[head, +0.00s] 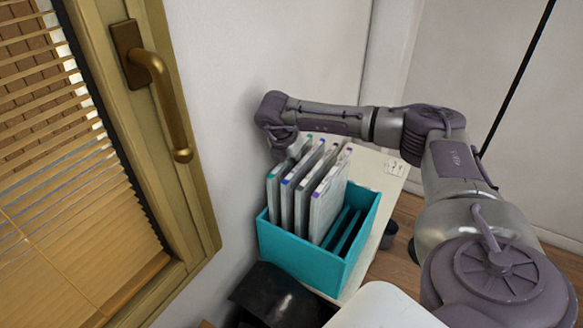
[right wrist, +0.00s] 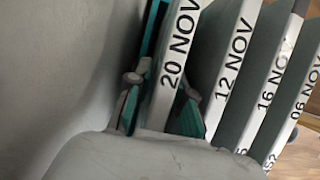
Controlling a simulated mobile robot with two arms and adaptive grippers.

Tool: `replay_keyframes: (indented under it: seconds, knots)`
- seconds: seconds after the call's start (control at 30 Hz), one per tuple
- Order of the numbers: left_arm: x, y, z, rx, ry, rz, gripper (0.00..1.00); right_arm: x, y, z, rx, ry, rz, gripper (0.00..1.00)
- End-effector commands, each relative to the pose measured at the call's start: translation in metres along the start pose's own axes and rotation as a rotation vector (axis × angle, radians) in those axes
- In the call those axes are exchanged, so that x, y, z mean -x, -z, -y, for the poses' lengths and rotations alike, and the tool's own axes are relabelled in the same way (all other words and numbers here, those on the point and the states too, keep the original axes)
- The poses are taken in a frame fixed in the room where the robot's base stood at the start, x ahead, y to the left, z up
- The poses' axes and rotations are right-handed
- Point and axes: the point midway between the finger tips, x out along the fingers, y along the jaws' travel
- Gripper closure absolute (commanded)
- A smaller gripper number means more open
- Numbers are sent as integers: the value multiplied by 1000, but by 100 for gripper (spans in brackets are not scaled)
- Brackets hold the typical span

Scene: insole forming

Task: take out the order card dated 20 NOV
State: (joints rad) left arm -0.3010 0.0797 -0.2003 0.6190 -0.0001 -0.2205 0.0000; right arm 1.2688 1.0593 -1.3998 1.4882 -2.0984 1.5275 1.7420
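The card marked 20 NOV (right wrist: 174,62) is the leftmost of the labelled cards in the right wrist view. My right gripper (right wrist: 163,84) has one finger on each side of it, both very close to its faces. Whether they press on it is not clear. In the head view the cards stand upright in a teal box, and my right wrist is at the far end of the leftmost card (head: 274,197). The fingers are hidden there. My left gripper is not in view.
Cards marked 12 NOV (right wrist: 228,72), 16 NOV (right wrist: 270,85) and 06 NOV (right wrist: 301,95) stand to the right. The teal box (head: 300,262) has empty slots on its right side. It stands on a white table (head: 375,175) close to the wall, near a window handle (head: 165,90).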

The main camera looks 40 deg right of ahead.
Motion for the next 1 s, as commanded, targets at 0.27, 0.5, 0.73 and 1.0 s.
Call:
replay_keyframes:
  seconds: [0.27,0.5,0.73,1.0]
  knots:
    - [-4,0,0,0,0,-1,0,-2,1,0,0,0,0,78]
    - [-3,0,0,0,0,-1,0,-2,1,0,0,0,0,81]
    - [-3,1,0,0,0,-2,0,-2,1,0,0,0,0,100]
    - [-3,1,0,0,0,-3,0,-2,0,0,0,0,0,100]
